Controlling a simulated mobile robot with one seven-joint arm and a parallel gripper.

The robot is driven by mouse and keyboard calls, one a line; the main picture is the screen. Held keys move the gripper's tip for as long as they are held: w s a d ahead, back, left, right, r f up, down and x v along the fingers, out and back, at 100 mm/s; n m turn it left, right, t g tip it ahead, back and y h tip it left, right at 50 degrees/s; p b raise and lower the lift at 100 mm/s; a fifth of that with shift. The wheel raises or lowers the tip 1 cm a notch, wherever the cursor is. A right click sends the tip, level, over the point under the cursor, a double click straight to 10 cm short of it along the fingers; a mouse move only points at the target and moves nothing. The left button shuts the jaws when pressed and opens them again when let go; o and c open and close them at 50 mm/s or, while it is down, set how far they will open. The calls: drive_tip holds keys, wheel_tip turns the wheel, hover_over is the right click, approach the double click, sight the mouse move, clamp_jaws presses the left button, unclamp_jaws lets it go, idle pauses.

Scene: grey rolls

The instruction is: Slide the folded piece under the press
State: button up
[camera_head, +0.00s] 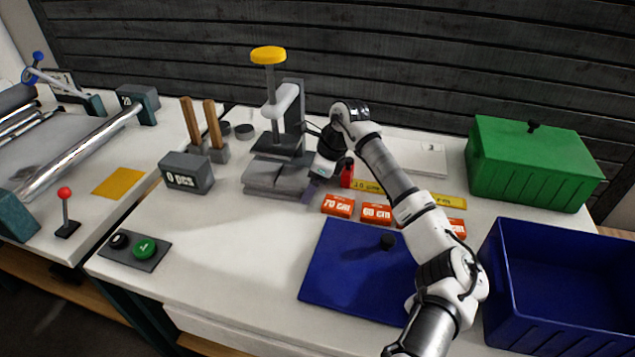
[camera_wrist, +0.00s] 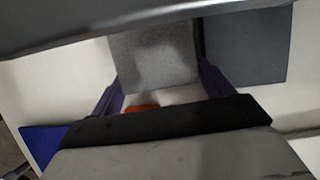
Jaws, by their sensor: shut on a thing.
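The folded piece (camera_wrist: 153,58) is a grey, speckled flat piece, seen in the wrist view between my gripper's two purple fingers. My gripper (camera_wrist: 160,92) is shut on it. In the head view my gripper (camera_head: 311,192) is at the right front of the press (camera_head: 287,107), low by its grey base (camera_head: 262,190). The press has a yellow knob (camera_head: 268,54) on top of an upright rod. In the head view the folded piece is hard to tell from the grey base. The far end of the piece is hidden in the wrist view by a grey bar across the top.
Orange length blocks (camera_head: 338,206) and a red item (camera_head: 347,173) sit close right of my gripper. A grey counter box (camera_head: 187,173) and wooden-handled tools (camera_head: 213,125) stand left. A green box (camera_head: 535,165) and blue bin (camera_head: 560,325) are right.

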drive_tip(key=shift+w+d+r, duration=0.15)
drive_tip(key=shift+w+r, duration=0.05)
drive_tip(key=shift+w, duration=0.1)
drive_tip(key=o, duration=1)
drive_tip(key=shift+w+d+r, duration=0.1)
drive_tip(key=shift+d+r, duration=0.1)
drive_tip(key=shift+r, duration=0.3)
drive_tip(key=v, duration=0.4)
drive_tip(key=b+v, duration=0.1)
drive_tip(key=v, duration=0.3)
drive_tip(key=b+v, duration=0.1)
drive_tip(key=v, duration=0.3)
drive_tip(key=shift+s+r, duration=0.1)
drive_tip(key=shift+s, duration=0.35)
